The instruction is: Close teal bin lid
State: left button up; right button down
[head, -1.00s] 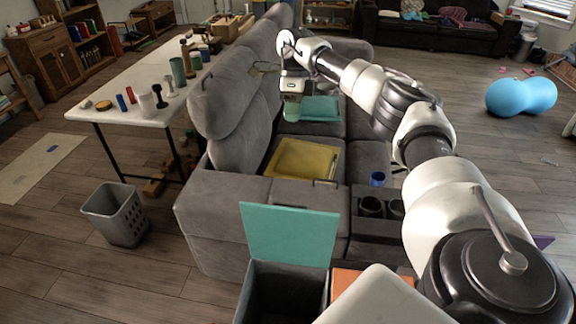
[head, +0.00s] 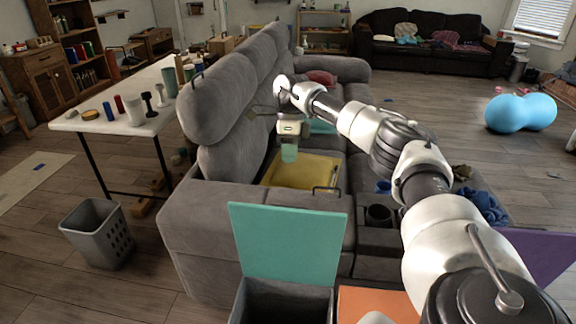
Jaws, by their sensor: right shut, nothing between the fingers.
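The teal bin lid (head: 289,243) stands open, tilted up at the back of a dark grey bin (head: 284,300) at the bottom middle of the head view. The bin's inside shows dark. My right arm comes in from the lower right and reaches over the grey sofa. My right gripper (head: 289,153) points down above the sofa seat, beyond the lid and apart from it. A pale green part shows at its tip, and it holds nothing. My left gripper is not in view.
An orange lid (head: 377,304) lies beside the teal one, and a purple lid (head: 540,258) stands open at the right. The grey sofa (head: 215,210) stands behind the bins with a yellow tray (head: 302,171) on its seat. A grey basket (head: 97,234) stands on the floor at left.

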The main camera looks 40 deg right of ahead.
jog(key=s+a+f+p, duration=0.1)
jog(key=s+a+f, duration=0.2)
jog(key=f, duration=0.5)
jog(key=shift+s+a+f+p, duration=0.3)
jog(key=shift+s+a+f, duration=0.1)
jog(key=shift+a, duration=0.45)
